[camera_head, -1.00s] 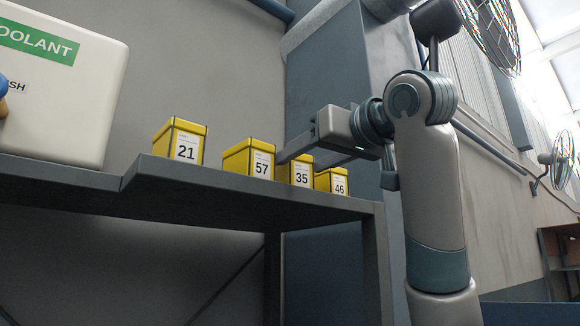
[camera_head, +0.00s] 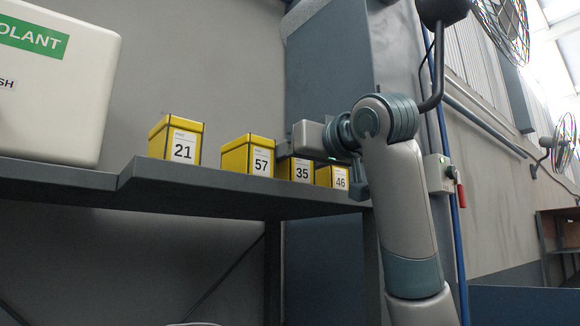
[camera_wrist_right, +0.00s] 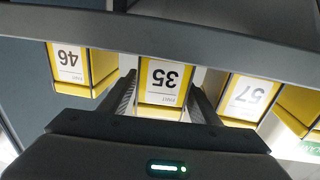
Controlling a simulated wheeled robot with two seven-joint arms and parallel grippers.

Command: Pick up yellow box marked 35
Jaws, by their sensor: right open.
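The yellow box marked 35 (camera_head: 302,172) stands on the grey shelf (camera_head: 215,184), between the boxes marked 57 (camera_head: 248,157) and 46 (camera_head: 338,178). My right gripper (camera_head: 287,150) is at the box marked 35 and hides its upper part in the head view. The right wrist view is upside down. In it the box marked 35 (camera_wrist_right: 163,80) lies between the two open fingers of my right gripper (camera_wrist_right: 162,100). I cannot tell whether the fingers touch it. My left gripper is not in view.
The boxes marked 46 (camera_wrist_right: 72,62) and 57 (camera_wrist_right: 245,98) flank the fingers closely in the wrist view. A box marked 21 (camera_head: 175,138) and a white coolant container (camera_head: 55,90) stand further left on the shelf. A grey pillar rises behind.

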